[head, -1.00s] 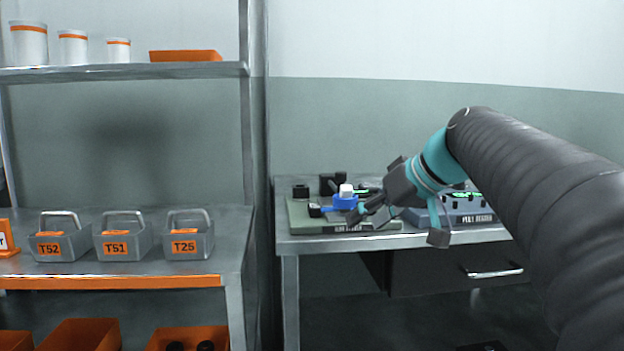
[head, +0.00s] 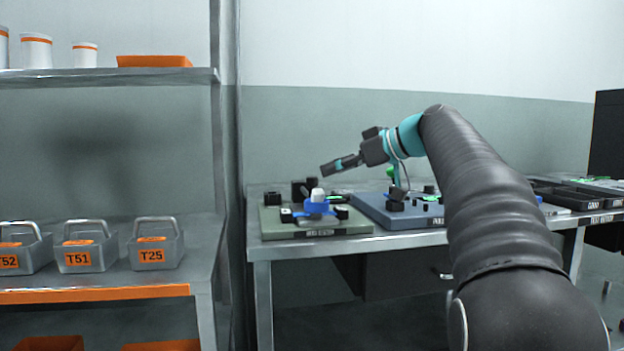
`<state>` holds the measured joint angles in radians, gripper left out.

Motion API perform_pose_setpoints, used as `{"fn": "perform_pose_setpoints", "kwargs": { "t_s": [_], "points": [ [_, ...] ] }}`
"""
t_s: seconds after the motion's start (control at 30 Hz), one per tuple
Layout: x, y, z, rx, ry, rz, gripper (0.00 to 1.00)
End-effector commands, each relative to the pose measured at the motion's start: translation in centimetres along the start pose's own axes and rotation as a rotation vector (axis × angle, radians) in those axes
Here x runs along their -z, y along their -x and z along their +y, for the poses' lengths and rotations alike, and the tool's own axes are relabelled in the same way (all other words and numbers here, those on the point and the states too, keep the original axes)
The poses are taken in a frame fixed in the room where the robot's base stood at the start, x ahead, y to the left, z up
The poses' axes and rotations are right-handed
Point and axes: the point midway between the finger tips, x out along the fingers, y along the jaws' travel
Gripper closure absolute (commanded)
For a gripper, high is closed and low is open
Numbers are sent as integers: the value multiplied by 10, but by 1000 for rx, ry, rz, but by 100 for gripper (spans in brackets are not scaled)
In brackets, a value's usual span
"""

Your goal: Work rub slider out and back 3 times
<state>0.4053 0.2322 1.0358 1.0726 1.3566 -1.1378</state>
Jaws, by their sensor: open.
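The rub slider appears to be the blue piece (head: 318,208) with a white knob (head: 318,195) on top. It sits on a grey-green base plate (head: 280,230) near the left end of the metal bench, among small black blocks. The label on the plate's front is too small to read surely. My gripper (head: 334,167) is above and slightly right of the white knob in the picture, pointing left. It is apart from the slider and holds nothing that I can see. Its jaws are open, though seen nearly edge-on.
A blue-grey plate (head: 400,218) with small black parts stands right of the slider's base. Black trays (head: 575,195) lie further right. On the left, a shelf (head: 195,253) holds grey baskets labelled T51 (head: 88,258) and T25 (head: 156,256).

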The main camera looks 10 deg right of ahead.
Motion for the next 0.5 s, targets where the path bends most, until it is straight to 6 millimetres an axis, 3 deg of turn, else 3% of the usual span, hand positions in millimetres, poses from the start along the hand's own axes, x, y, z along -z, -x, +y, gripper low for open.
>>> {"fn": "perform_pose_setpoints", "kwargs": {
  "t_s": [0.2, 0.5],
  "points": [
    [0, -41, -1, 3, -1, 0, 47],
    [0, -70, 0, 0, -1, -1, 47]
  ]
}}
